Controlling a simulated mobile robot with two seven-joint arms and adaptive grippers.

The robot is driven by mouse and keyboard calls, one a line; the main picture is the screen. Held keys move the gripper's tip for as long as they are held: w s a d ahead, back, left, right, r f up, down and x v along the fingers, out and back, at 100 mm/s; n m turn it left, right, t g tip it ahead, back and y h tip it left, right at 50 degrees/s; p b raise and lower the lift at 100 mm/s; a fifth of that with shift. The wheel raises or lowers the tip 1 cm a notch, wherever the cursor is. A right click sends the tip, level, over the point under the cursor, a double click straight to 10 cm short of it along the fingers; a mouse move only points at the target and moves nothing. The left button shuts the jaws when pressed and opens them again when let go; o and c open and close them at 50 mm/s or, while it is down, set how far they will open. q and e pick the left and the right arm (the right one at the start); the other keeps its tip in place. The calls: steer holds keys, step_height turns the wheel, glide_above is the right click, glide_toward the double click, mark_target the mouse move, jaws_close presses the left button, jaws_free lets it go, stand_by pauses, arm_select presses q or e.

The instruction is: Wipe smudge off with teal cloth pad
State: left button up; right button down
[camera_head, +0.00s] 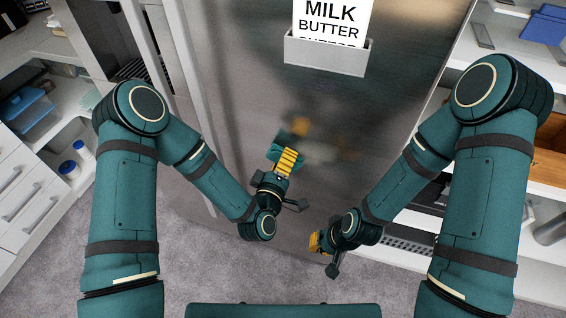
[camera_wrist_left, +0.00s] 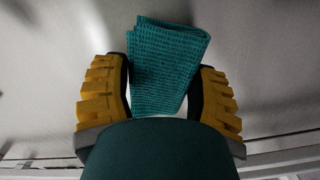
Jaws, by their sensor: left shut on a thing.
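My left gripper (camera_head: 287,162) is in front of the grey metal fridge door (camera_head: 240,75), below the middle of the picture. It is shut on the teal cloth pad (camera_head: 275,150), which shows just beyond its yellow fingers. In the left wrist view the folded teal pad (camera_wrist_left: 168,62) sits between the two yellow fingers of the left gripper (camera_wrist_left: 160,88), close to a pale grey surface. I cannot tell whether the pad touches the door. My right gripper (camera_head: 316,242) is lower and to the right, apart from the door; its finger opening is unclear. No smudge can be clearly told from reflections on the door.
A grey holder (camera_head: 325,56) on the upper door carries a milk and butter list (camera_head: 332,22). Open white shelves with a blue box (camera_head: 545,25) stand on the right. Drawers (camera_head: 30,195) and shelves stand on the left. Grey carpet (camera_head: 180,260) is clear below.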

mark_target(300, 164)
arm_select(q)
steer(key=shift+w+d, duration=0.25)
steer(key=shift+w, duration=0.45)
stand_by(0.7)
steer(key=shift+w+b, duration=0.1)
steer(key=shift+b, duration=0.4)
stand_by(0.4)
stand_by(0.5)
steer(key=shift+s+d, duration=0.2)
steer(key=shift+d, duration=0.4)
steer(key=shift+s+d, duration=0.15)
steer(key=shift+d, duration=0.4)
steer(key=shift+s+d+r, duration=0.15)
steer(key=shift+s+d, duration=0.1)
steer(key=shift+d, duration=0.35)
steer(key=shift+s+d+r, duration=0.1)
steer(key=shift+s+d, duration=0.1)
steer(key=shift+d, duration=0.35)
steer(key=shift+s+d+r, duration=0.15)
steer(key=shift+s+d, duration=0.05)
steer(key=shift+d, duration=0.65)
steer(key=shift+w+a+r, duration=0.1)
steer(key=shift+w+a, duration=0.05)
steer(key=shift+a, duration=0.4)
steer(key=shift+w+a, duration=0.1)
steer(key=shift+a, duration=0.45)
